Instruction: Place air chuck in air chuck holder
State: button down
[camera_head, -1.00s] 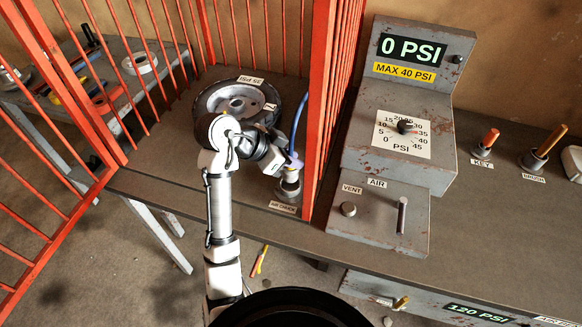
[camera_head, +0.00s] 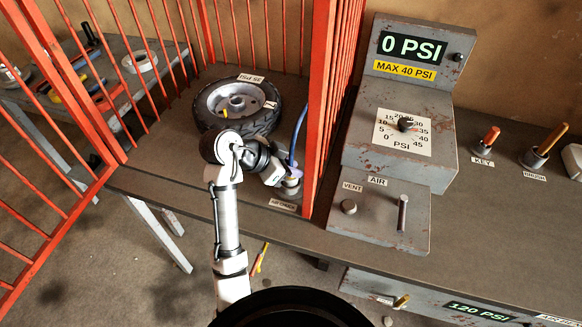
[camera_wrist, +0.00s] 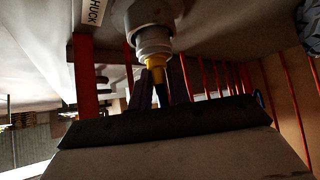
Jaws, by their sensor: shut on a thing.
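My gripper (camera_head: 282,178) is at the holder inside the red cage, shut on the air chuck, whose blue hose (camera_head: 297,140) rises behind it. In the wrist view my gripper's dark fingers (camera_wrist: 160,80) are around the air chuck's yellow part (camera_wrist: 155,63). The chuck's metal end is at the round grey air chuck holder (camera_wrist: 142,12), in line with it. How deep it sits in the holder is hidden. In the head view the holder (camera_head: 291,190) stands behind its label and is partly covered by my gripper.
A wheel with a tire (camera_head: 238,104) lies behind my arm on the bench. A red cage post (camera_head: 320,120) stands close to the right of the holder. The grey pressure console (camera_head: 385,205) is beyond it, reading 0 PSI.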

jog(key=c, duration=1.3)
grip_release()
jog(key=shift+s+f, duration=0.1)
jog(key=shift+f, duration=0.5)
jog(key=shift+w+f, duration=0.15)
jog(key=shift+w, duration=0.05)
jog(key=shift+s+r+p, duration=0.1)
jog(key=shift+r+p, duration=0.55)
jog(key=shift+r, duration=0.2)
jog(key=b+v, duration=0.1)
jog(key=v, duration=1.1)
jog(key=shift+r+b, duration=0.15)
jog(key=shift+b, duration=0.25)
